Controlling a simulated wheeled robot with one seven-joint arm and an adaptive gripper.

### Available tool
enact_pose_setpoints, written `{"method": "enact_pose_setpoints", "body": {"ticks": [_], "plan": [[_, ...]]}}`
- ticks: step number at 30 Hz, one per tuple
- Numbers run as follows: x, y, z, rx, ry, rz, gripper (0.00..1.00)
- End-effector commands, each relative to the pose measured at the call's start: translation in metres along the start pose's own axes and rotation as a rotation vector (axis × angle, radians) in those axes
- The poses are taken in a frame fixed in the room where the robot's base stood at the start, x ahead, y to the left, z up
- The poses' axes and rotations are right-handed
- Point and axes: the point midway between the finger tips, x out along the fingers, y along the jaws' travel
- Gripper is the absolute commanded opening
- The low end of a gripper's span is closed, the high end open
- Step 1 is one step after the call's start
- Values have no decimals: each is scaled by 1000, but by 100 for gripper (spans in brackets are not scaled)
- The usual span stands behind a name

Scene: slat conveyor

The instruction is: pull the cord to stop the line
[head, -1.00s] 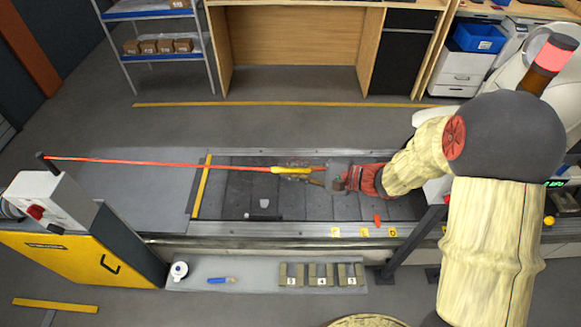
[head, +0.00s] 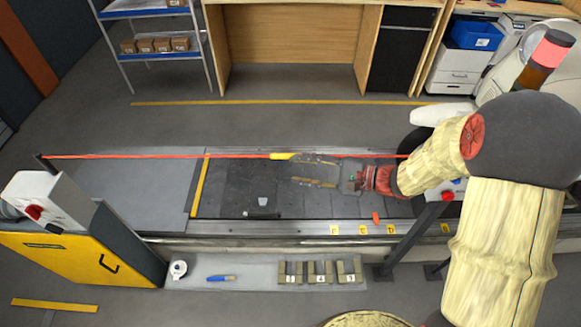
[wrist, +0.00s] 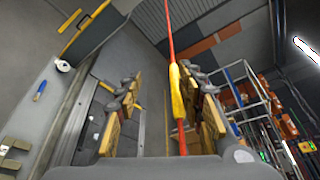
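The red cord (head: 180,156) runs almost straight above the far side of the conveyor, from a dark post on the left toward the right. A yellow sleeve (head: 282,156) is on it, near my fingertips. My gripper (head: 297,170) is open and empty over the belt, its fingers pointing left. In the wrist view, the cord (wrist: 169,30) and yellow sleeve (wrist: 177,92) pass between the spread fingers of my gripper (wrist: 162,90), closer to the right finger. I cannot tell whether that finger touches the cord.
The dark slat belt (head: 225,185) carries a small grey item (head: 263,202). A control box with a red knob (head: 34,211) stands left; a red button (head: 447,196) shows beside my arm. Numbered grey blocks (head: 320,272) sit on the front ledge. A stack light (head: 546,58) stands upper right.

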Motion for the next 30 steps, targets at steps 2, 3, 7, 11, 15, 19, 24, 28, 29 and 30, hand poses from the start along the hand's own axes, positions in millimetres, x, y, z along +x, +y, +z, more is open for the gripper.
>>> {"method": "enact_pose_setpoints", "body": {"ticks": [2, 3, 7, 11, 15, 19, 24, 28, 29, 30], "plan": [[-18, 0, -2, 1, 6, -2, 35], [-26, 0, -2, 1, 6, -3, 35], [-50, 0, -1, 0, 4, -3, 35], [-67, 0, -1, 0, 3, -3, 35], [-77, 0, -1, 0, 1, -2, 35], [-80, 0, 0, 0, -1, -1, 35], [-80, 0, 0, -1, -1, -1, 35], [-80, 0, 0, -1, -1, -1, 35], [-80, 0, 0, -1, -1, -1, 35], [-80, 0, 0, -1, -1, -1, 35]]}}
